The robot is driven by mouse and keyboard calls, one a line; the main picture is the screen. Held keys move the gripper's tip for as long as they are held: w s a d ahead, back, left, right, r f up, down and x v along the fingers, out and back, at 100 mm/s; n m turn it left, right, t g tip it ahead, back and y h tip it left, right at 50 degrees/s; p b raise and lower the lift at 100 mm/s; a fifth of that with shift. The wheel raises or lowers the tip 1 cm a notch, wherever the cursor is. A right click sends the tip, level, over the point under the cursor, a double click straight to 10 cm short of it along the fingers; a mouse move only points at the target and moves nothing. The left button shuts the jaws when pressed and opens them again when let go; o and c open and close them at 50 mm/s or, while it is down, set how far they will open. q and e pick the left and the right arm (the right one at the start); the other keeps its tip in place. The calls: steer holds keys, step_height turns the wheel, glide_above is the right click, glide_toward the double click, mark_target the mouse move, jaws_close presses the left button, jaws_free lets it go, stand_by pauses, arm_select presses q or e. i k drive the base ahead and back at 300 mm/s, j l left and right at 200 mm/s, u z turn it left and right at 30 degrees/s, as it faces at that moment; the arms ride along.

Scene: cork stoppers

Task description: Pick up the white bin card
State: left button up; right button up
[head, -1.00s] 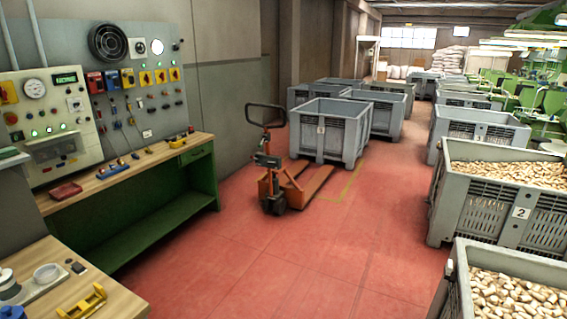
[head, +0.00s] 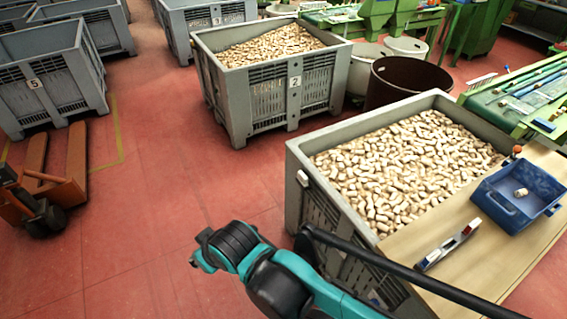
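A small blank white piece (head: 303,178) is fixed at the upper left corner of the nearest grey crate; I cannot tell whether it is the bin card. A white plate numbered 2 (head: 295,81) is on the front of the crate behind, and one numbered 5 (head: 36,84) is on a crate at the left. A teal and black arm of mine reaches in from the bottom, in front of the nearest crate. I see no gripper fingers on it, and nothing held. My other arm is out of view.
The nearest crate (head: 296,207) is full of corks. A wooden board (head: 480,262) holds a white tool (head: 448,246) and a blue tray (head: 490,206) with a cork. An orange pallet truck (head: 70,190) stands left. Red floor (head: 150,220) is clear between.

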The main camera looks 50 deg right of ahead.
mark_target(302, 178)
steer(key=i+z, duration=0.5)
steer(key=i+j+z, duration=0.3)
steer(key=i+z, duration=0.15)
steer(key=i, duration=0.15)
steer(key=i+z, duration=0.15)
steer(key=z, duration=0.35)
steer(key=i+j+z, duration=0.1)
steer(key=z, duration=0.35)
steer(key=i+j+z, duration=0.2)
steer(key=z, duration=0.3)
steer(key=i+j+z, duration=0.15)
steer(key=z, duration=0.3)
steer(key=j+z, duration=0.3)
steer(key=z, duration=0.2)
steer(key=i+j+z, duration=0.15)
steer(key=j+z, duration=0.15)
steer(key=z, duration=0.15)
steer(key=j+z, duration=0.3)
steer(key=z, duration=0.15)
steer(key=i, duration=0.05)
